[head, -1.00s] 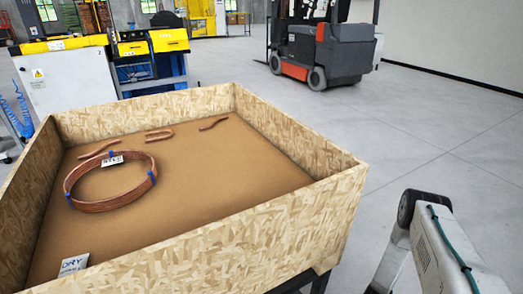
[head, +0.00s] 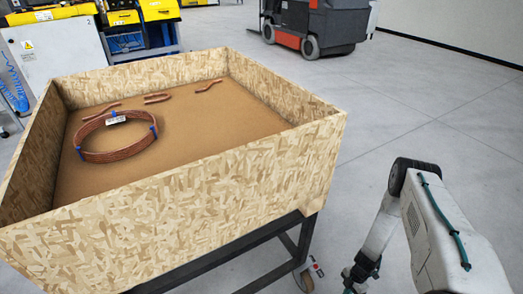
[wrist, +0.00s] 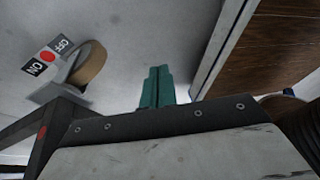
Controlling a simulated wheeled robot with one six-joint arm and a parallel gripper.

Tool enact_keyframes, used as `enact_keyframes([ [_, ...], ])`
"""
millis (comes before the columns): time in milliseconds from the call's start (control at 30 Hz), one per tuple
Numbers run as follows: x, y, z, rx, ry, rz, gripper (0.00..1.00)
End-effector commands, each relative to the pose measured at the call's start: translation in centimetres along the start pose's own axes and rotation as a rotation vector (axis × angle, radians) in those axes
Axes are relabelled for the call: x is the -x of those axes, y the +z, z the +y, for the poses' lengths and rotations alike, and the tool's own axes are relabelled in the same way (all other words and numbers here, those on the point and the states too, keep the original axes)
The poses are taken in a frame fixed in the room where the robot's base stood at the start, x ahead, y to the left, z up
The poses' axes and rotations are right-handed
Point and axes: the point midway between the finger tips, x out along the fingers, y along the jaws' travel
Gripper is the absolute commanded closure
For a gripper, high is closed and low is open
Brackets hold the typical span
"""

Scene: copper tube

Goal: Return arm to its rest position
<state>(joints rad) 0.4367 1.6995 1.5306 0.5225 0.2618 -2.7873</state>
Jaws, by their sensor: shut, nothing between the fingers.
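My arm (head: 440,225) hangs bent at the right of the head view, outside the wooden bin. My gripper (head: 362,275) points down at the bottom of that view, apart from the bin. In the wrist view the green fingers of my gripper (wrist: 157,88) are together, with nothing between them. A copper tube coil (head: 117,137) with blue ties and a white label lies in the bin, away from my gripper.
The chipboard bin (head: 180,225) stands on a dark wheeled frame left of my arm. Short bent copper pieces (head: 157,98) lie at its back. A forklift (head: 318,25) stands far off. Grey floor is clear behind my arm. An ON/OFF label (wrist: 48,56) shows in the wrist view.

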Motion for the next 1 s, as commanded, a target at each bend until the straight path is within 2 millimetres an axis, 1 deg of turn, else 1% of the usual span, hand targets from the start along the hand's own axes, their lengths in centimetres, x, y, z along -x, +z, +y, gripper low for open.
enact_keyframes([
  [167,-0.2,-1.5,-1.4,-0.165,-0.039,0.052,1.0],
  [267,-0.2,-2.9,-2.7,-0.281,-0.08,0.09,1.0],
  [367,0.9,-4.0,-3.5,-0.41,-0.122,0.12,1.0],
  [467,3.4,-5.1,-3.6,-0.56,-0.166,0.142,1.0],
  [567,7.8,-6.1,-3.1,-0.734,-0.216,0.148,1.0],
  [600,9.9,-6.6,-2.7,-0.803,-0.235,0.146,1.0],
  [667,13.1,-7.2,-2.3,-0.899,-0.26,0.138,1.0],
  [700,15.2,-7.7,-2.0,-0.961,-0.274,0.129,1.0],
  [767,18.6,-8.5,-1.6,-1.045,-0.293,0.113,1.0],
  [800,20.7,-9.0,-1.4,-1.1,-0.303,0.101,1.0],
  [867,23.9,-9.9,-1.1,-1.175,-0.314,0.08,1.0],
  [900,26.0,-10.5,-1.0,-1.223,-0.319,0.066,1.0],
  [967,29.1,-11.5,-1.0,-1.289,-0.325,0.042,1.0],
  [1000,31.1,-12.2,-1.0,-1.333,-0.325,0.027,1.0],
])
